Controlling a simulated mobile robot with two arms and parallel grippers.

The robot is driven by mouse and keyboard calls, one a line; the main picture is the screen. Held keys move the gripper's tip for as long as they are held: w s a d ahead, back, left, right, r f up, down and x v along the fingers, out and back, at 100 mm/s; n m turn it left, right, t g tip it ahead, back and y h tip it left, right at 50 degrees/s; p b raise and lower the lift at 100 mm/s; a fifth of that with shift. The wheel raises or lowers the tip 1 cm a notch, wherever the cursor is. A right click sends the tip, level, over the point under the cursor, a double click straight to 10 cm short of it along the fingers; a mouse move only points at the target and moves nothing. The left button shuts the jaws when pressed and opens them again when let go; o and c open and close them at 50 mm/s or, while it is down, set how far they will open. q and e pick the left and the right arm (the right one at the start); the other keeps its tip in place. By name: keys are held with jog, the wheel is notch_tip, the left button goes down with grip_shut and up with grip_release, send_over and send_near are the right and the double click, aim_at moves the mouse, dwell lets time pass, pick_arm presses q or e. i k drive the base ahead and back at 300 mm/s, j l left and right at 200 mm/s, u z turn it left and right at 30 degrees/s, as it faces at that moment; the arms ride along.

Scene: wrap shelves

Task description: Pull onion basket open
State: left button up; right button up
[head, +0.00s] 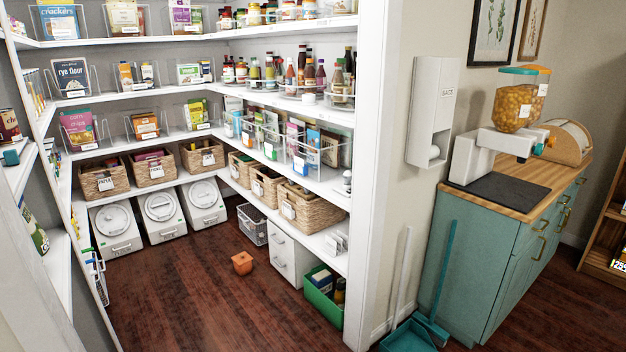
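Several woven baskets with white labels sit on the pantry's low shelves. Three stand along the back shelf: a left one (97,170), a middle one (140,177) and a right one (190,160). Three more stand along the right shelf: a far one (233,174), a middle one (258,194) and a larger near one (322,216). The labels are too small to read with certainty, so I cannot tell which is the onion basket. All the woven baskets sit on their shelves. Neither of my grippers is in view.
A small orange box (242,263) lies on the dark wood floor (190,310). A grey wire basket (252,226), white drawers (291,258) and a green crate (322,303) stand under the right shelf. A teal cabinet (470,260) stands outside the pantry. The middle floor is mostly clear.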

aim_at(245, 225)
jog(key=i+u, duration=0.2)
jog(key=i, duration=0.25)
jog(key=i+l+u, duration=0.15)
jog(key=i, duration=0.25)
jog(key=i+l+u, duration=0.2)
jog(key=i, duration=0.25)
jog(key=i+l+u, duration=0.15)
jog(key=i, duration=0.25)
jog(key=i+j+u, duration=0.15)
jog(key=i+u, duration=0.2)
jog(key=i, duration=0.75)
jog(key=i+l+u, duration=0.3)
jog(key=i, duration=0.8)
jog(key=i+j, duration=0.05)
jog(key=j, duration=0.05)
